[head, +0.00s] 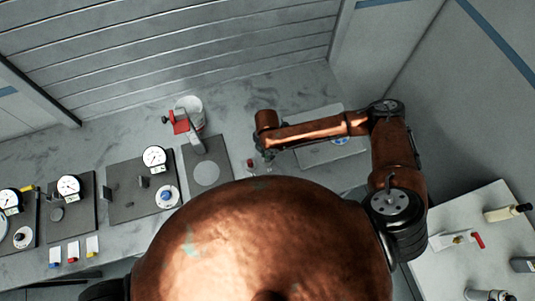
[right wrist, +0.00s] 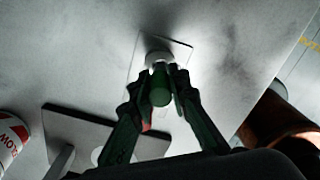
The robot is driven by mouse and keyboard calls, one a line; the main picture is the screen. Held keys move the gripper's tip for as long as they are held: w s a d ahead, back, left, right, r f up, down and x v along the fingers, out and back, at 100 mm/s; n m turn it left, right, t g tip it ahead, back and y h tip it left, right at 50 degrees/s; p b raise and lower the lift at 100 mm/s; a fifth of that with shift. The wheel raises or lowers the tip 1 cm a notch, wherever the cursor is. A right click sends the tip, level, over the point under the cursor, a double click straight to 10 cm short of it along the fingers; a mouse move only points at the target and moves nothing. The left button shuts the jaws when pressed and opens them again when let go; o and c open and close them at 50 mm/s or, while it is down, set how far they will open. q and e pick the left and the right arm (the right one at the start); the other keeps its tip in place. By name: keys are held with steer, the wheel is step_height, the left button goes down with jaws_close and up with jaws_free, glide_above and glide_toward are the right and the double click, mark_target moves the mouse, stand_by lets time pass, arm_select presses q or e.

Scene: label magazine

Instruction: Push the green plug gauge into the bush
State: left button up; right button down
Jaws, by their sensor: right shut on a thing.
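The green plug gauge (right wrist: 160,92) is between the fingers of my right gripper (right wrist: 164,80) in the right wrist view. My right gripper is shut on it. The white ring-shaped bush (right wrist: 158,57) is just beyond the gauge's far end, on a pale square plate (right wrist: 182,50). Gauge and bush look in line; I cannot tell whether the tip is inside the bush. In the head view my right gripper (head: 267,152) points down over the bench, and gauge and bush cannot be made out there. My left gripper is not in view.
Left of my right gripper stand a dark plate with a pale disc (head: 206,173), a red and white container (head: 187,117) and several dial gauges (head: 154,157). A small red-topped piece (head: 250,163) is close by. A side table (head: 470,255) holds tools.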

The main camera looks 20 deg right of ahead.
steer(key=shift+p, duration=0.45)
steer(key=shift+f+b, duration=0.7)
steer(key=shift+f, duration=0.85)
steer(key=c, duration=1.8)
jaws_free()
steer(key=shift+o, duration=0.2)
steer(key=shift+r, duration=0.2)
step_height(320, 180, up, 12)
steer(key=shift+f, duration=0.15)
